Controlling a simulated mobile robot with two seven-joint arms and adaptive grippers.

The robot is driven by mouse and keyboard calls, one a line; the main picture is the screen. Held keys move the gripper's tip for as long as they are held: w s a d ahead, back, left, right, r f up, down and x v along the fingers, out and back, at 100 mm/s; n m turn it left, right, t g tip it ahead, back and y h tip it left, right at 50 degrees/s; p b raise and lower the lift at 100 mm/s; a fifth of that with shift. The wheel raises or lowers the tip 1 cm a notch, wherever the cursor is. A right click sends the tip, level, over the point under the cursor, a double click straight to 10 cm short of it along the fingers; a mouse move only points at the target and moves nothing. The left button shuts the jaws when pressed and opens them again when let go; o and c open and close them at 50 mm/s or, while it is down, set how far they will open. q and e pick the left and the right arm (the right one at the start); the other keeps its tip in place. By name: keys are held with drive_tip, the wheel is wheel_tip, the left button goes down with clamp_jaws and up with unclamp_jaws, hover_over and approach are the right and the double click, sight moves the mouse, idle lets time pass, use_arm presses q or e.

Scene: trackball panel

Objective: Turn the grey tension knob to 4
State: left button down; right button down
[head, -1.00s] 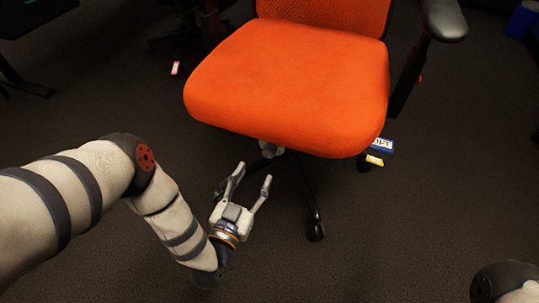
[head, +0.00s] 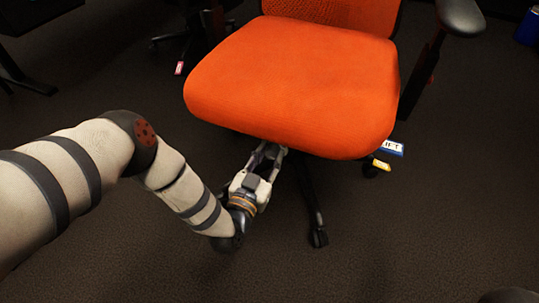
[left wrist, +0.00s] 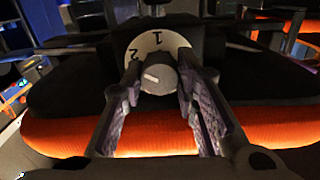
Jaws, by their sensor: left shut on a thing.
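The grey tension knob (left wrist: 162,79) shows in the left wrist view, with a short white mark on its face. A white dial plate (left wrist: 144,46) sits behind it, with the numbers 1 and 2 visible; the rest of the dial is hidden. I cannot tell exactly which number the mark lines up with. My left gripper (head: 269,152) is under the front edge of the orange seat (head: 295,85) in the head view, where the knob is hidden. Its fingers are closed on the knob's two sides. My right gripper is out of view.
A blue label (head: 392,148) and a yellow label (head: 381,164) stick out under the seat's right side. A black chair leg (head: 311,200) with a caster is just right of my left gripper. The dark carpet in front is clear.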

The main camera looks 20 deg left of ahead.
use_arm(q)
drive_tip(key=n, duration=0.5)
drive_tip(key=shift+n+p, duration=0.3)
drive_tip(key=shift+n, duration=0.1)
drive_tip(key=n, duration=0.6)
drive_tip(key=shift+f, duration=0.15)
drive_tip(key=n, duration=0.5)
drive_tip(key=shift+a+n+b, duration=0.1)
drive_tip(key=shift+n+b, duration=0.3)
drive_tip(key=n+b, duration=0.1)
drive_tip(key=n, duration=0.5)
drive_tip(key=shift+s+f, duration=0.1)
drive_tip(key=shift+n, duration=0.3)
drive_tip(key=c, duration=1.4)
unclamp_jaws()
drive_tip(key=shift+o, duration=0.8)
